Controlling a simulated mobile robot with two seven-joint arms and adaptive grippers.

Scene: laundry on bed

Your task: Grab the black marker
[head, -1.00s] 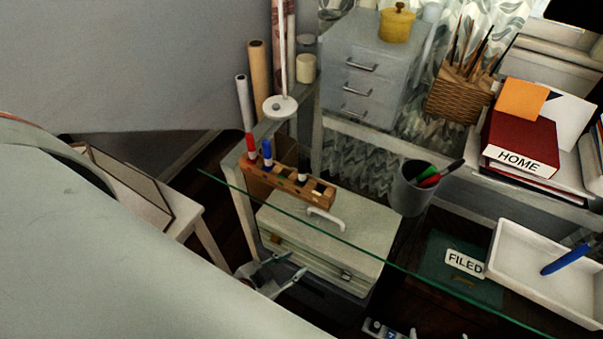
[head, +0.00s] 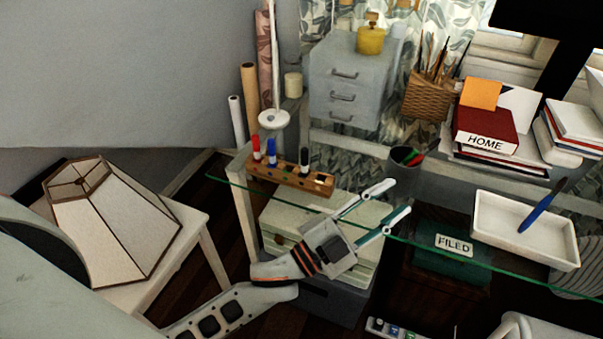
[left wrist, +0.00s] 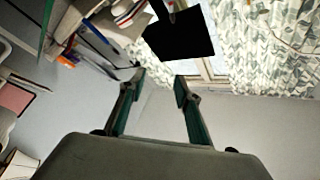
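A wooden marker holder (head: 278,176) stands at the glass shelf's left end. Its red, blue and black markers stand upright; the black marker (head: 304,160) has a black cap and white body and is the rightmost. My left gripper (head: 400,198) is open, with its fingers pointing up and right. In the head view it appears to the right of and below the holder, apart from the black marker. The left wrist view shows the open fingers (left wrist: 160,82) with nothing between them; the marker is not recognisable there. My right gripper is not in view.
The glass shelf edge (head: 470,265) crosses below the holder. A lampshade (head: 115,222) sits on a white table at left.

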